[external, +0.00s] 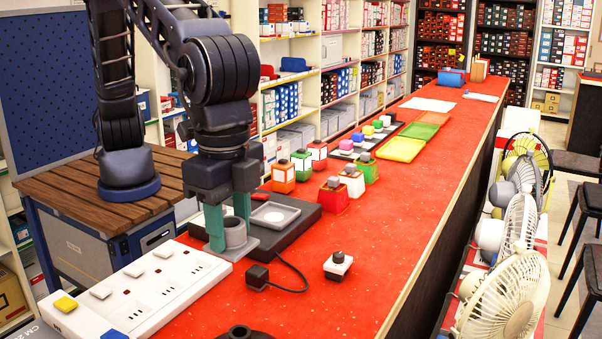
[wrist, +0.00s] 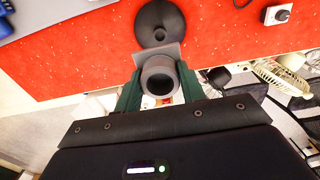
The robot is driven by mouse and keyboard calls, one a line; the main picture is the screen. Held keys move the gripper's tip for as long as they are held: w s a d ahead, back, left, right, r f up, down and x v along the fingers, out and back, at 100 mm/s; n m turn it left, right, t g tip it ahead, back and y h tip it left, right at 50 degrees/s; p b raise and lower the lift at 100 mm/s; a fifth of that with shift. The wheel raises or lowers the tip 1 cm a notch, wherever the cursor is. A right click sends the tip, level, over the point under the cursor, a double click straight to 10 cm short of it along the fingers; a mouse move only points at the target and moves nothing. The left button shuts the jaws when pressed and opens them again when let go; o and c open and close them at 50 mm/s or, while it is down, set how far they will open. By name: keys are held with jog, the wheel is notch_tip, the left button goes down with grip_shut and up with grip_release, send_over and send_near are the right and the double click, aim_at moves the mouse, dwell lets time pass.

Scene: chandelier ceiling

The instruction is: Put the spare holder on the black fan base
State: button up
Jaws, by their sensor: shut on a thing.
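The spare holder (external: 235,232) is a small grey cylinder with a round opening and a flat plate. My gripper (external: 230,240), with green fingers, is shut on it above the counter, in front of the dark tray. In the wrist view the holder (wrist: 158,80) sits between the fingers, its opening facing the camera. The black fan base (external: 240,333) is cut off by the bottom edge of the external view. In the wrist view the fan base (wrist: 160,15) is a dark round disc with a small hole, beyond the holder and apart from it.
A white power strip (external: 140,292) lies left of the gripper. A dark tray (external: 300,211) with a grey insert is behind it. A black plug with cable (external: 258,277) and a white block with a black knob (external: 338,264) lie to the right. The red counter's (external: 330,312) front is mostly clear.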

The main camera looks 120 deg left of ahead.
aim_at(240, 332)
notch_tip(240, 332, down, 16)
jog(key=shift+r, duration=0.2)
dwell(0.4)
jog(key=shift+f, duration=0.1)
jog(key=o, duration=0.9)
jog(key=shift+o, duration=0.2)
